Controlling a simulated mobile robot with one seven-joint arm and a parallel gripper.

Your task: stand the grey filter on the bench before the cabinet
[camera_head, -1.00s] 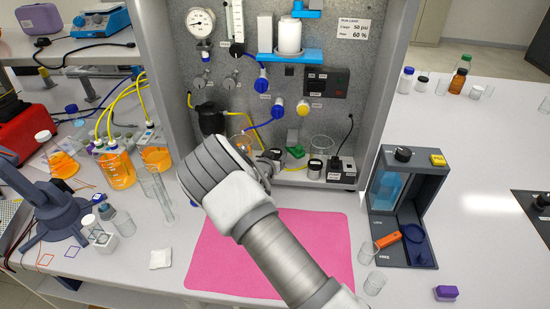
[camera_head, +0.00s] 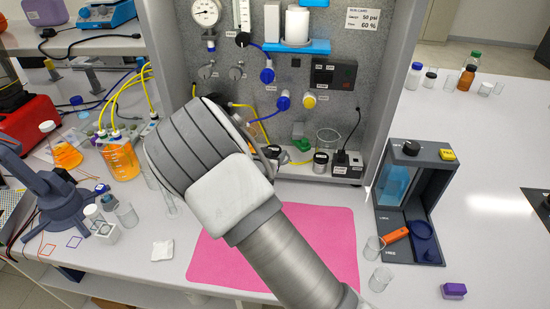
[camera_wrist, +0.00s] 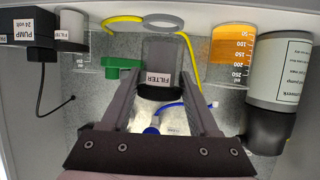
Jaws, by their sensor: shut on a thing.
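In the wrist view, which is upside down, the grey filter (camera_wrist: 160,52) is a dark grey cylinder with a black end and a white FILTER label. It sits between the two fingers of my gripper (camera_wrist: 160,82), which is shut on it. In the head view my wrist and forearm hide both the fingers and the filter. The grey cabinet (camera_head: 376,92) stands open behind my wrist. The white bench (camera_head: 475,185) extends in front of it, with a pink mat (camera_head: 330,235) on the bench before the cabinet, partly covered by my arm.
Inside the cabinet are a labelled canister (camera_wrist: 279,70), an orange-filled beaker (camera_wrist: 232,45) and yellow tubing (camera_wrist: 193,62). A dark stand (camera_head: 412,215) and small glass beakers (camera_head: 381,279) stand right of the mat. Flasks (camera_head: 120,160) stand left. The mat's visible part is bare.

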